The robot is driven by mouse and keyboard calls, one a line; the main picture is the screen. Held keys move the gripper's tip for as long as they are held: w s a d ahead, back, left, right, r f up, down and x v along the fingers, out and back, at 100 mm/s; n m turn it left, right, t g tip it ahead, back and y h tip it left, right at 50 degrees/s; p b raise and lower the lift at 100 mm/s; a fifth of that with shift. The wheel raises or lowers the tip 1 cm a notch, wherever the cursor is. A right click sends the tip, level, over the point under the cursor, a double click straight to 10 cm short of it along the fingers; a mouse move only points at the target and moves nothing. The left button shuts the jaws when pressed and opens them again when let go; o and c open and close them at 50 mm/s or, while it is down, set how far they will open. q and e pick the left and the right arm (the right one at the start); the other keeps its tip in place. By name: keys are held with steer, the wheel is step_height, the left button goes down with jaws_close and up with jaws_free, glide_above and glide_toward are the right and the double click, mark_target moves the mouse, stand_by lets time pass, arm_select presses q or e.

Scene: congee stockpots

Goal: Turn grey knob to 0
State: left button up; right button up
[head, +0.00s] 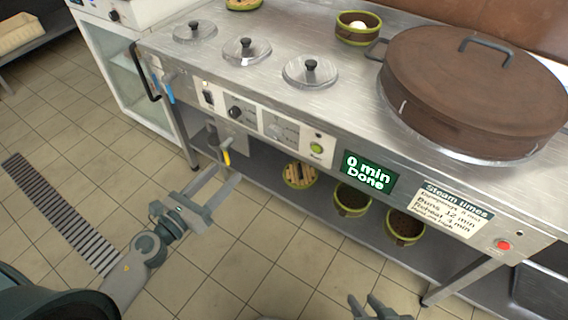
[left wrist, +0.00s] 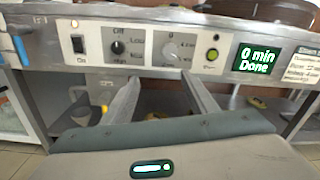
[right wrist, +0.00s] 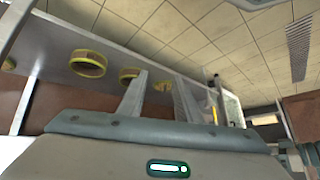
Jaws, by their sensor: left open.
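The grey knob (head: 277,131) is on the stove's front control panel, between the black knob and the green button. In the left wrist view the grey knob (left wrist: 170,53) has a "0" printed above it and small marks at its side; its pointer is too blurred to read. My left gripper (head: 226,173) is open and empty, below and in front of the panel, apart from the knob. In the left wrist view its two fingers (left wrist: 160,85) point up toward the panel. My right gripper (head: 370,304) is low at the bottom edge, its fingers apart and empty.
A black knob (head: 236,112), a switch (head: 208,97) and a green button (head: 316,148) share the panel. The display (head: 368,173) reads "0 min Done". A red button (head: 503,245) is further right. Bowls (head: 352,199) stand on the lower shelf. A large brown lid (head: 475,90) covers the pot above.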

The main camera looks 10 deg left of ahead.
arm_select(q)
steer(key=m, duration=0.1)
steer(key=d+r+m, duration=0.1)
steer(key=shift+s+d+m+h, duration=0.25)
steer(key=shift+s+m+h, duration=0.05)
steer(key=shift+s+h, duration=0.1)
arm_select(e)
steer(key=shift+v, duration=0.9)
steer(key=shift+f, duration=0.1)
arm_select(q)
steer(key=shift+w, duration=0.1)
steer(key=p, duration=0.4)
glide_toward(272, 135)
steer(key=x, duration=0.7)
steer(key=shift+a, duration=0.1)
steer(key=shift+w+d, duration=0.3)
steer(key=shift+w, duration=0.25)
arm_select(e)
steer(key=shift+s+d+f+g+h, duration=0.25)
steer(key=shift+s+d+g, duration=0.25)
steer(key=shift+d, duration=0.25)
steer(key=shift+s+d+f+g+h, duration=0.1)
steer(key=shift+s+d+g+h, duration=0.35)
steer(key=shift+d, duration=0.35)
steer(key=shift+s+d+f+g+h, duration=0.2)
steer(key=shift+s+d+g, duration=0.3)
steer(key=shift+d, duration=0.25)
